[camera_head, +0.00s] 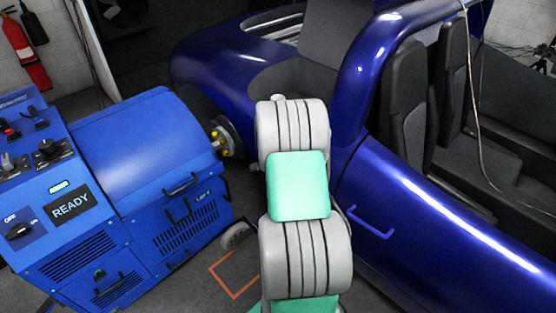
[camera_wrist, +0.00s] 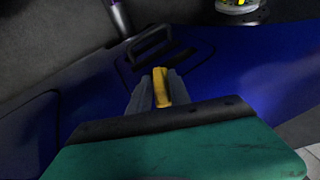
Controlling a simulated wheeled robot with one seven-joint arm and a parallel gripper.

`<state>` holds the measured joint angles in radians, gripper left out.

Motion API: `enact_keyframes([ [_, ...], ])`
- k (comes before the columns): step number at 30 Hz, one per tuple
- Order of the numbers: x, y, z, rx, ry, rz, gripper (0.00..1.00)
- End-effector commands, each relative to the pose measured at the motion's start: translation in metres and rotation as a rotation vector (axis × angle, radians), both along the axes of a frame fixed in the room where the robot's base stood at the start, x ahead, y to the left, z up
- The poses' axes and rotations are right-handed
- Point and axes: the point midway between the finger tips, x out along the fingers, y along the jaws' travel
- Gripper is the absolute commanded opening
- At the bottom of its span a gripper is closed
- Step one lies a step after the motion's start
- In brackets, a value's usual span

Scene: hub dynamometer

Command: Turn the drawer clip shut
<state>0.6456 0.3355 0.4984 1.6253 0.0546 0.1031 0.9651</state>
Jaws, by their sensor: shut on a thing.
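In the wrist view my gripper (camera_wrist: 160,90) has its grey fingers on both sides of a narrow yellow piece (camera_wrist: 161,86) and is shut on it. I cannot tell whether this piece is held loose or fixed to something behind. In the head view my gripper is hidden behind my arm. A drawer-like panel (camera_head: 108,291) with a small green knob (camera_head: 99,274) is low on the front of the blue machine. I cannot make out a drawer clip for certain, nor whether one is turned open or shut.
The blue machine (camera_head: 150,130) has black handles (camera_head: 180,185) and a READY sign (camera_head: 71,205). The wheel hub (camera_head: 226,137) sits right of it; it also shows in the wrist view (camera_wrist: 240,8). A blue car (camera_head: 440,210) fills the right. An orange outline (camera_head: 236,292) marks the floor.

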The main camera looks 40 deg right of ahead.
Motion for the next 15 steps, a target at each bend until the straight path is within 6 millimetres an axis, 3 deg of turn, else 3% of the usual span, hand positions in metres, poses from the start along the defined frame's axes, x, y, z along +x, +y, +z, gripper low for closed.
enact_keyframes([
  [15,0.0006,0.0009,-0.0013,-0.009,0.376,0.002,0.00],
])
